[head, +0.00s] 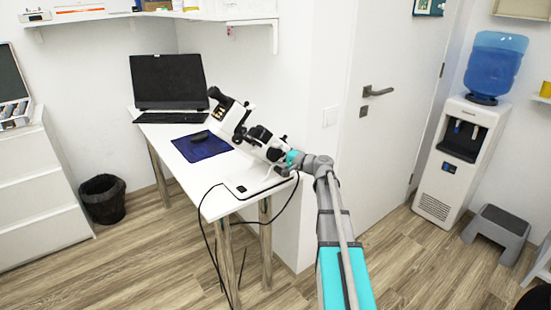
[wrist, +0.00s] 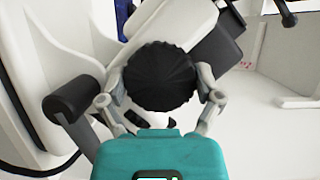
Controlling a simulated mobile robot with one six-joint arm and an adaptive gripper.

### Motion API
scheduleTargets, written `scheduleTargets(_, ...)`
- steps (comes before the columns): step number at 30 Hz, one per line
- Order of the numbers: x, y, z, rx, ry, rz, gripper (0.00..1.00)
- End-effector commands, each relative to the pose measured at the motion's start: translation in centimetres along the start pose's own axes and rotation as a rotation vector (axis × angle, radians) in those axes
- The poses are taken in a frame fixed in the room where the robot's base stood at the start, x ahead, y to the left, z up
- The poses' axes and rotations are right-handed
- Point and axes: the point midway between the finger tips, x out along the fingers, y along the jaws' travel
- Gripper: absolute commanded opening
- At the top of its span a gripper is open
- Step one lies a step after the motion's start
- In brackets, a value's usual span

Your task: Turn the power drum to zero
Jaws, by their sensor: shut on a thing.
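The power drum (wrist: 160,77) is a black ribbed round knob on the side of a white instrument (wrist: 75,55), which looks like a lensmeter. In the wrist view my gripper (wrist: 162,95) has one finger on each side of the drum and is shut on it. Any scale or zero mark on the drum is not visible. In the head view the instrument (head: 236,118) stands tilted on the right end of a white desk, and my gripper (head: 293,158) reaches its near side. The drum is hard to make out there.
A black cable (head: 207,225) hangs off the front edge. A wall and door (head: 385,120) stand close to the right.

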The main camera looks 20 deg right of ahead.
Motion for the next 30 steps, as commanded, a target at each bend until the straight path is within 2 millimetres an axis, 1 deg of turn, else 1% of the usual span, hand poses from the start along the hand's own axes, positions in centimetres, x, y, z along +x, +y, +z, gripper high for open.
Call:
scheduleTargets(6,0.0,0.08,0.03,0.037,0.0,-0.013,0.36)
scheduleTargets(17,0.01,0.03,0.02,0.04,0.0,-0.014,0.36)
scheduleTargets(18,0.01,0.03,0.01,0.04,0.0,-0.014,0.91)
scheduleTargets(19,0.01,0.03,0.01,0.04,0.0,-0.014,0.96)
scheduleTargets(20,0.01,0.02,0.01,0.04,0.0,-0.014,1.0)
scheduleTargets(30,0.01,0.0,0.0,0.039,0.001,-0.015,1.0)
